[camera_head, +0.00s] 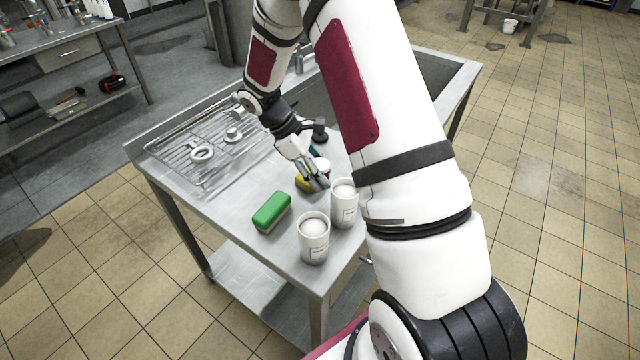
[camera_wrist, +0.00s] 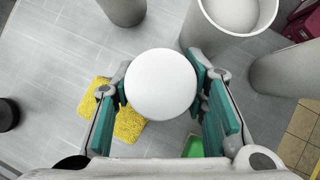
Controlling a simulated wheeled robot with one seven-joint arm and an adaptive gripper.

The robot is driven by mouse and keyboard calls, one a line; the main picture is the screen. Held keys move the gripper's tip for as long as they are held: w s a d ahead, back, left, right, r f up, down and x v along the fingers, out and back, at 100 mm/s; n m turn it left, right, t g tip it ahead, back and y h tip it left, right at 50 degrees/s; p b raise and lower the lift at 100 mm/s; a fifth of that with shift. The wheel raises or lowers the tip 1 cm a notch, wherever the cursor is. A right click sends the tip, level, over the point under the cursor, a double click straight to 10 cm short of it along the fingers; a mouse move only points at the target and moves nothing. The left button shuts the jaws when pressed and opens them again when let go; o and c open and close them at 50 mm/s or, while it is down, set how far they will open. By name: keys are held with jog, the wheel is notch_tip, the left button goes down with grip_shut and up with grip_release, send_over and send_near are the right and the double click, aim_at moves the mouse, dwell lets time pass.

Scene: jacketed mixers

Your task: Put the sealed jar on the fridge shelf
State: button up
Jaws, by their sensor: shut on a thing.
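The jar's round white lid (camera_wrist: 161,86) fills the middle of the wrist view, between the teal-padded fingers of my gripper (camera_wrist: 163,92). The fingers are shut on the jar from both sides. The lid hides the jar's body from above. In the head view my gripper (camera_head: 318,181) is low over the steel table, behind the two white containers, and only a small white part of the jar (camera_head: 321,164) seems to show beside the fingers. I cannot tell whether the jar touches the table. No fridge or shelf is in view.
Two white containers (camera_head: 314,240) (camera_head: 345,207) stand near the steel table's (camera_head: 232,238) front corner. A green sponge (camera_head: 271,212) lies left of them; a yellow sponge (camera_wrist: 128,122) lies beside the jar. A wire rack (camera_head: 180,150) with white rings is at left, a sink (camera_head: 420,75) behind.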

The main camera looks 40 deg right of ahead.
jog(key=shift+f, duration=2.45)
jog(key=shift+f, duration=0.15)
jog(key=o, duration=1)
